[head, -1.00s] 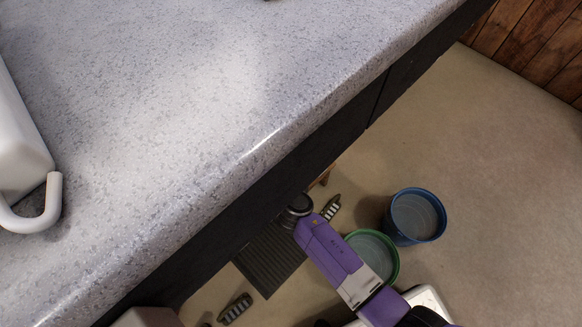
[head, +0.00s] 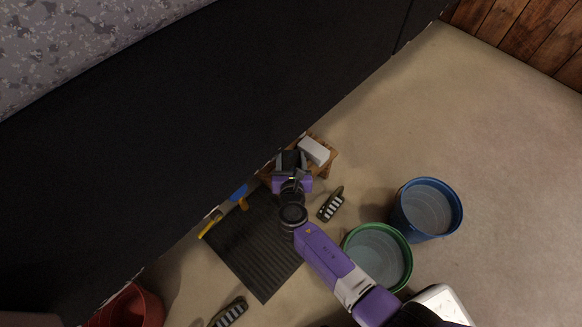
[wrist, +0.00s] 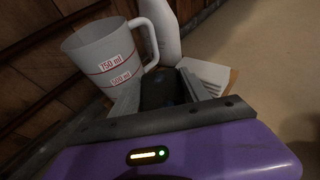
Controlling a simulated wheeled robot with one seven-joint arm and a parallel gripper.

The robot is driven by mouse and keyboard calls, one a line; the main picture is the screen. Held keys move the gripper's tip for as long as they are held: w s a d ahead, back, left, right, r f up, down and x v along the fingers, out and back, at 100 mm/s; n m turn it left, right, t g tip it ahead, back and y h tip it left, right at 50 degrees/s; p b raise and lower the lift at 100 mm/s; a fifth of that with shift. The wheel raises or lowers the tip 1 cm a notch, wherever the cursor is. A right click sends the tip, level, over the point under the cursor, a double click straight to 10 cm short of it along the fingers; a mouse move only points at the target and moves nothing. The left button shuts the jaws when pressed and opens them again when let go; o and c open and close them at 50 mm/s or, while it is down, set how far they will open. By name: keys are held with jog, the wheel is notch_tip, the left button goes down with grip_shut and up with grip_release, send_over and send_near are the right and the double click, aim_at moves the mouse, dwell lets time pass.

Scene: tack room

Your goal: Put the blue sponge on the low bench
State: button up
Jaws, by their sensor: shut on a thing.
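The low bench (head: 325,170) is a small slatted wooden bench on the floor beside the dark counter front. It carries a white block (head: 313,151). My gripper (head: 291,157) is over the near left part of the bench, covering much of it. In the wrist view my gripper (wrist: 172,84) is shut on a dark, faintly bluish thing (wrist: 160,92), which I take to be the blue sponge, in deep shadow. Whether it touches the bench I cannot tell. A wooden edge of the bench and the white block (wrist: 207,73) show behind the fingers.
A blue bucket (head: 428,207) and a green bucket (head: 380,256) stand right of my arm. A dark ribbed mat (head: 255,250), brushes (head: 331,204) and a red tub (head: 135,308) are on the floor. A measuring jug (wrist: 105,55) and white bottle (wrist: 161,30) show in the wrist view.

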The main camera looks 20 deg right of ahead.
aim_at(291, 166)
notch_tip(291, 166, down, 4)
jog(key=b, duration=0.2)
jog(key=shift+b, duration=0.4)
jog(key=o, duration=1)
jog(key=shift+c, duration=0.2)
jog(key=p+v, duration=0.6)
jog(key=v, duration=0.6)
jog(key=shift+p, duration=0.35)
